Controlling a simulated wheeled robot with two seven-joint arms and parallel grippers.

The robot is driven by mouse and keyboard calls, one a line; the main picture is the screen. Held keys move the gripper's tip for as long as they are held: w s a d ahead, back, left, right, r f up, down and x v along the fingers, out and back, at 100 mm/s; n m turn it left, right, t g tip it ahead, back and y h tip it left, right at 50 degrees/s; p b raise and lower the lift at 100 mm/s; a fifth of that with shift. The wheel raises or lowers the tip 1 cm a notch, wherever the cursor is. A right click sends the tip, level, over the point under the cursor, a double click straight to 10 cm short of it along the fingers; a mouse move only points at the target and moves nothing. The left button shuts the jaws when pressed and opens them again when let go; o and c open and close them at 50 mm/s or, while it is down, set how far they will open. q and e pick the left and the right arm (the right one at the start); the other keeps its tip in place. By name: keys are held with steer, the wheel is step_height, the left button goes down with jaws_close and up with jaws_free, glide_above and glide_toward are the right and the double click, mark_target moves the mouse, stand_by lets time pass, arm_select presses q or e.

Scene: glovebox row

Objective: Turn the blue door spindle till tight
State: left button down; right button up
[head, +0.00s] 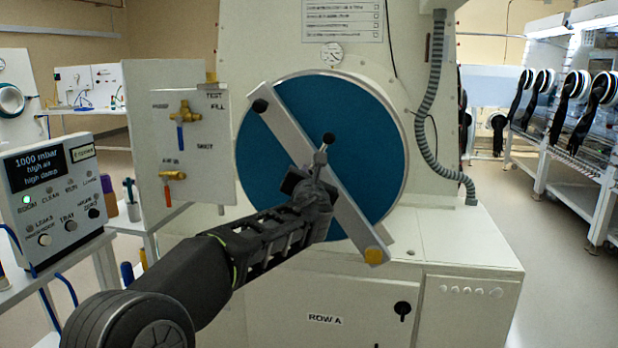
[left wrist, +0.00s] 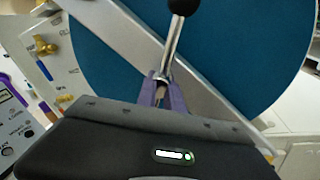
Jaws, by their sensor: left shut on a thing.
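The blue round door (head: 270,165) closes the end of a pale chamber, and a light metal bar (head: 350,215) crosses it from upper left to lower right. The spindle handle (head: 321,156), a metal rod with a black ball end, stands at the middle of the bar. My left gripper (head: 314,183) is shut on the spindle handle, its arm reaching in from lower left. In the left wrist view the purple fingers (left wrist: 165,94) close around the rod (left wrist: 172,50), whose ball end points up. The fingers and wrist hide the spindle's hub. My right gripper is not in view.
A valve panel (head: 182,150) with brass valves stands left of the door. A control box (head: 55,195) reading 1000 mbar stands farther left. A grey corrugated hose (head: 428,110) hangs at right. The floor at right (head: 545,270) is clear.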

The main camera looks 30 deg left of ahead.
arm_select(q)
steer(key=shift+f+m, duration=0.15)
steer(key=shift+m, duration=0.15)
steer(key=c, duration=1.5)
jaws_free()
steer(key=shift+s, duration=0.1)
steer(key=b+v, duration=0.1)
steer(key=v, duration=0.6)
steer(key=shift+s+d, duration=0.2)
steer(key=shift+s, duration=0.1)
